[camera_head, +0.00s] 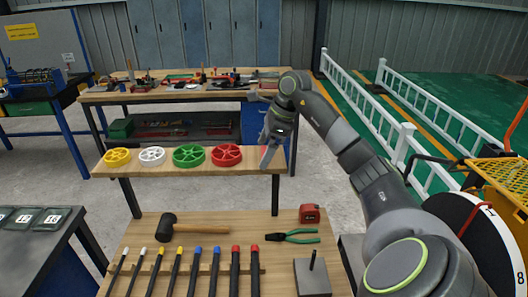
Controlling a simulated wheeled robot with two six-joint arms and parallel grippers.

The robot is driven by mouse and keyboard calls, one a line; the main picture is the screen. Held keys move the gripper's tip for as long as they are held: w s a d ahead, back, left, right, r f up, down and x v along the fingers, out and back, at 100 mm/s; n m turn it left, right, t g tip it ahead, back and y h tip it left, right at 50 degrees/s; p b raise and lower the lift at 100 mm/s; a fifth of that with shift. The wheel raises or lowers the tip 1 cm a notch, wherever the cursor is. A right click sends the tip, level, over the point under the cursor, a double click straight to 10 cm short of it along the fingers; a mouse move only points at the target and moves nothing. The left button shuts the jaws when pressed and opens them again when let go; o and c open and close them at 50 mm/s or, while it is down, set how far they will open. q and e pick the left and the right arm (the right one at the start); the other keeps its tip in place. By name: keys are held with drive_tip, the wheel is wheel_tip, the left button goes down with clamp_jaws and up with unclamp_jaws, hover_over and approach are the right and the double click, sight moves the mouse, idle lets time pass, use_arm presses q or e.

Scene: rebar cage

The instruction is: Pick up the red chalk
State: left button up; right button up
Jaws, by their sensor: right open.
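My right gripper (270,148) reaches down over the right end of the narrow wooden shelf (215,171), just right of the red wheel. Its jaws are open. A small reddish piece (264,154), possibly the red chalk, shows at the fingertips; it is too small to tell its shape or whether it lies between the fingers. My left gripper is not in the picture.
Yellow (117,157), white (152,155), green (189,156) and red (227,155) spoked wheels lie on the shelf. The nearer table holds a hammer (195,229), green-handled pliers (290,237), a red tape measure (309,213) and several colour-tipped rods (195,270).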

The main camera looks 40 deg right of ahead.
drive_tip(key=c, duration=1.1)
drive_tip(key=shift+o, duration=0.2)
drive_tip(key=shift+r+b, duration=0.4)
drive_tip(key=shift+r, duration=0.15)
wheel_tip(320, 180, up, 5)
drive_tip(key=shift+f+b, duration=0.15)
drive_tip(key=shift+b, duration=0.5)
drive_tip(key=shift+r+p, duration=1.35)
drive_tip(key=shift+r, duration=0.8)
